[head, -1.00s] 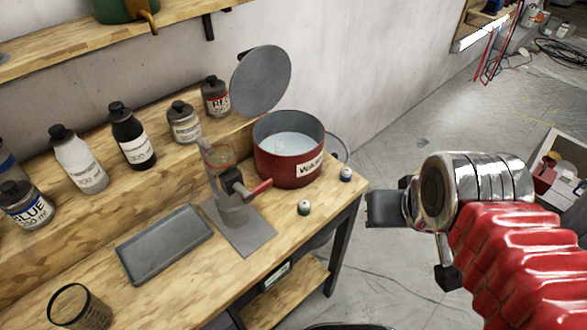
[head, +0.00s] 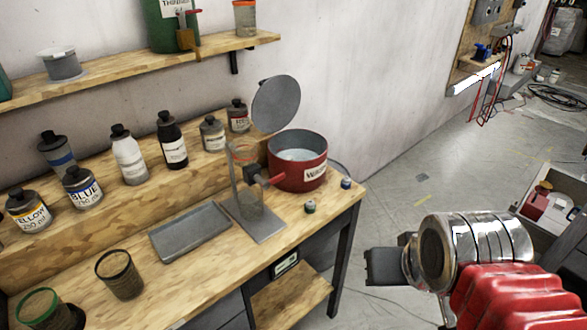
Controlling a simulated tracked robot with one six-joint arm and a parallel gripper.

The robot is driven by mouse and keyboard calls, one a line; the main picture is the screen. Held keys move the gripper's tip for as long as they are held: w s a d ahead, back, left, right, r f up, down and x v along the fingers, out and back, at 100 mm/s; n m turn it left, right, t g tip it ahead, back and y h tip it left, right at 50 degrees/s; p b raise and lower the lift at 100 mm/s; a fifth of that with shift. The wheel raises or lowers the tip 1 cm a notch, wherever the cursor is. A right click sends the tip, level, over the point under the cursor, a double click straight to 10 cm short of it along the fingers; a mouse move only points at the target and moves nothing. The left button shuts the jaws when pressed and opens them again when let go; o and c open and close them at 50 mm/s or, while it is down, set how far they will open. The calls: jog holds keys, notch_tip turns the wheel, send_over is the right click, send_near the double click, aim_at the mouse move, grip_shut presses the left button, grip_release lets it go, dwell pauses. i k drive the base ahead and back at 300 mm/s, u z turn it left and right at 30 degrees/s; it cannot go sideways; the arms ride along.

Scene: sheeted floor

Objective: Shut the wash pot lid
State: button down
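The red wash pot (head: 297,177) stands near the right end of the wooden bench, with pale liquid inside. Its round grey lid (head: 276,104) is open, standing tilted up at the pot's back left. My gripper (head: 382,267) is in front of and to the right of the pot, beyond the bench's right edge and apart from pot and lid. Only its dark end shows from the side, so its opening cannot be made out.
A dispenser stand (head: 250,195) is just left of the pot. A grey tray (head: 190,232) and several bottles (head: 128,155) are further left. A shelf (head: 130,70) runs above. Floor at right is mostly clear.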

aim_at(275, 104)
jog(key=u, duration=0.35)
jog(key=i, duration=1)
jog(key=k, duration=0.5)
jog(key=u, duration=1.35)
